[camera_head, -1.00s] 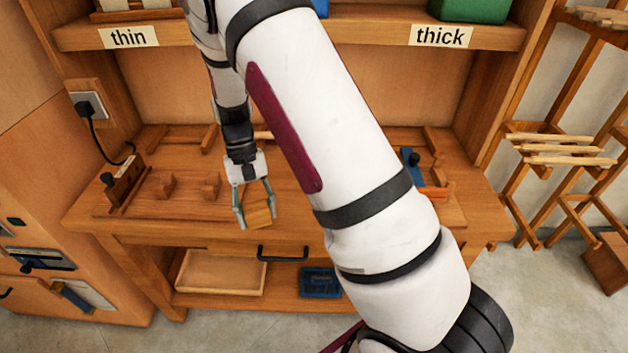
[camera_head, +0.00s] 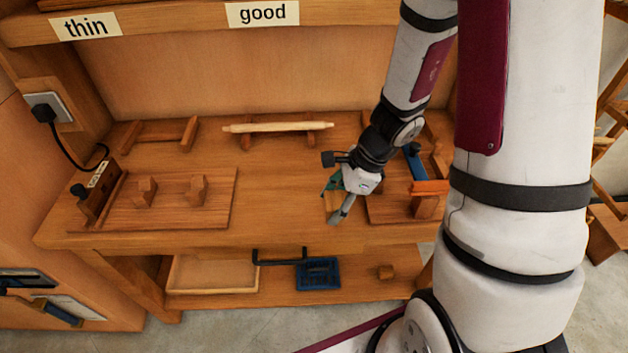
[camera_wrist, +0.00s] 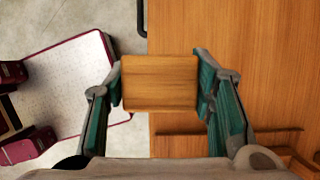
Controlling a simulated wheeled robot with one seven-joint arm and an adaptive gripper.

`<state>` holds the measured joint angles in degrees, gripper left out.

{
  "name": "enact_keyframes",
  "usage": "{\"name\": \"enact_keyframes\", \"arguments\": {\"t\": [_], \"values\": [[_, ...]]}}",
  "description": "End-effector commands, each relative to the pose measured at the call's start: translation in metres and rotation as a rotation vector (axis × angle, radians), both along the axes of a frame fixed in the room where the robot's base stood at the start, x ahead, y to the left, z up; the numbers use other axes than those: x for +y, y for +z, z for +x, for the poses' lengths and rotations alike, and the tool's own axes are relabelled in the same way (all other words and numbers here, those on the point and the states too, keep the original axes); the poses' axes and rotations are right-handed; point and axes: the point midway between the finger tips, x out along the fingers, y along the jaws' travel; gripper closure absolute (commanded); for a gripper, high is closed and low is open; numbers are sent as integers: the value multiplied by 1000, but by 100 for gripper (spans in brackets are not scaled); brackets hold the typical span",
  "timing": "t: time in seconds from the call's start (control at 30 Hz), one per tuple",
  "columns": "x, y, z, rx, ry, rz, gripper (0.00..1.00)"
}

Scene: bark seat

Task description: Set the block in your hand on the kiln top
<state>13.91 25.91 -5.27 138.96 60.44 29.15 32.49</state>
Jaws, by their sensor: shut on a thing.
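My gripper (camera_head: 335,204) is over the right part of the wooden workbench, near its front edge. It is shut on a small wooden block (camera_wrist: 159,83). In the wrist view the block sits between the two green-and-grey fingers, one on each side. In the head view the block is mostly hidden by the gripper, and its height above the bench is hard to tell. No thing in view is clearly marked as a kiln; a wooden cabinet (camera_head: 75,290) with a slot and a blue handle stands at the lower left, and I cannot tell if it is the kiln.
The workbench (camera_head: 270,190) is bare in its middle. A board with pegs (camera_head: 175,200) lies at left, a pale rod (camera_head: 278,127) rests on supports behind, and a blue-topped fixture (camera_head: 415,162) stands right of my gripper. A blue tray (camera_head: 318,273) sits on the lower shelf.

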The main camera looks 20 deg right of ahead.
Motion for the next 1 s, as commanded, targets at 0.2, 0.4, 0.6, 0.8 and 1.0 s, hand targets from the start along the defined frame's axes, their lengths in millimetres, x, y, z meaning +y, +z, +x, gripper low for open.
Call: {"name": "enact_keyframes", "arguments": {"t": [0.2, 0.4, 0.6, 0.8, 1.0], "values": [[6, -5, 55, -1, 8, 0, 79], [9, -9, 99, -1, 7, -2, 79], [11, -11, 119, 0, 5, 0, 79], [12, -17, 129, 2, 4, 1, 79], [11, -45, 128, 3, 3, 1, 79]]}}
